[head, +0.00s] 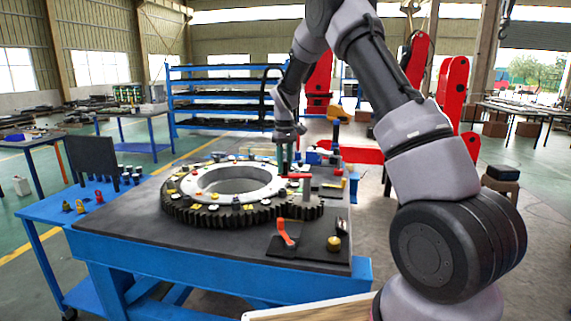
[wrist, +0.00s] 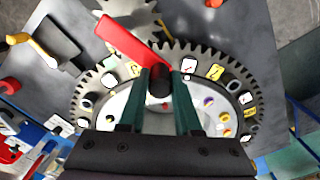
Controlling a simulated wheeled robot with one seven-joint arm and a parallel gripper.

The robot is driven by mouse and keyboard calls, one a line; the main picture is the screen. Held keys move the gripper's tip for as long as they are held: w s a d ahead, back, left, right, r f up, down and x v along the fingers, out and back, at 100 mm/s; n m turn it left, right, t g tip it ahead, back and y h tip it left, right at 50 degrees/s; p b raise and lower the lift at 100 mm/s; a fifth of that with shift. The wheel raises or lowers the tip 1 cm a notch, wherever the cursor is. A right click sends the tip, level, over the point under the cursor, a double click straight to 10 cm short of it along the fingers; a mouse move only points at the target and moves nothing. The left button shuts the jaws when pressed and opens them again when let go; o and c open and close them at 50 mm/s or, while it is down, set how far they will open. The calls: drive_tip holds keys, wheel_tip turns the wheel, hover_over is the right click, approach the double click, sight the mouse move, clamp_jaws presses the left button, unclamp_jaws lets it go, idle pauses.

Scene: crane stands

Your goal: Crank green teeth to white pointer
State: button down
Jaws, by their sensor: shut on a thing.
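The big dark toothed ring (head: 240,214), with coloured tags on its rim and a pale inner ring, lies flat on the bench; it also shows in the wrist view (wrist: 255,98). A small grey pinion (wrist: 133,14) meets its edge, under a red crank arm (wrist: 132,42), which also shows in the head view (head: 296,176). My gripper (wrist: 160,90) is shut on the dark crank knob (wrist: 160,78) at the arm's end, with one green finger on each side. In the head view my gripper (head: 285,168) is above the ring's right side. I cannot make out green teeth or a white pointer.
An orange lever (head: 285,233) and a yellow knob (head: 334,243) stand on a dark plate at the bench's front right. More small fixtures sit behind the crank. A dark upright panel (head: 95,158) and small coloured pieces are on the left side shelf. The bench's front left is clear.

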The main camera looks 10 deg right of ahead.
drive_tip(key=s+d+n, duration=0.3)
drive_tip(key=s+n, duration=0.5)
drive_tip(key=n, duration=0.4)
drive_tip(key=shift+d+n, duration=0.25)
drive_tip(key=shift+n, duration=0.15)
idle(0.3)
drive_tip(key=c, duration=0.6)
unclamp_jaws()
drive_tip(key=shift+r, duration=0.15)
wheel_tip(320, 180, up, 10)
drive_tip(key=shift+r, duration=0.25)
